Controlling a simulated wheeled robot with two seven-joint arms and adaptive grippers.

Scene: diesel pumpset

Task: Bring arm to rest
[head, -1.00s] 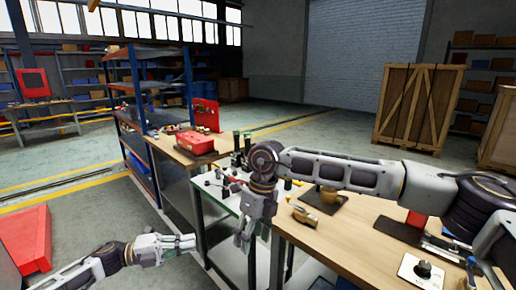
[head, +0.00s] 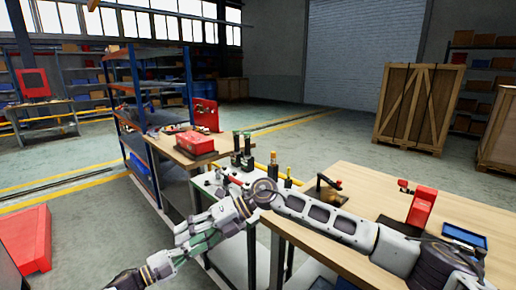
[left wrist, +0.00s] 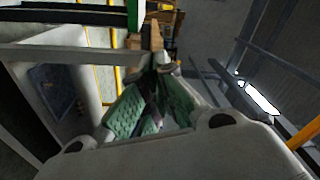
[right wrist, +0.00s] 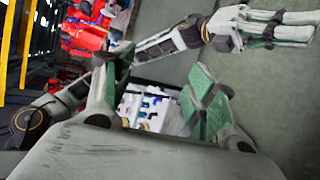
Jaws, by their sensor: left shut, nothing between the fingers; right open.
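My right arm crosses the wooden workbench in the head view. Its gripper (head: 186,243) is left of the bench, in front of the white-topped table, and points to the lower left. In the right wrist view the right gripper (right wrist: 158,88) has its green-padded fingers apart with nothing held. My left gripper (head: 178,262) is low at the bottom left of the head view, just below the right one in the picture. In the left wrist view the left gripper (left wrist: 155,68) has its fingertips together and is empty. The left hand also shows in the right wrist view (right wrist: 268,30).
The wooden workbench (head: 375,185) carries a red device (head: 422,207), a dark plate with a brass part (head: 326,188) and a blue-screened tablet (head: 464,235). A white-topped table (head: 210,182) holds small parts. A red box (head: 195,142) sits behind. Open floor lies left.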

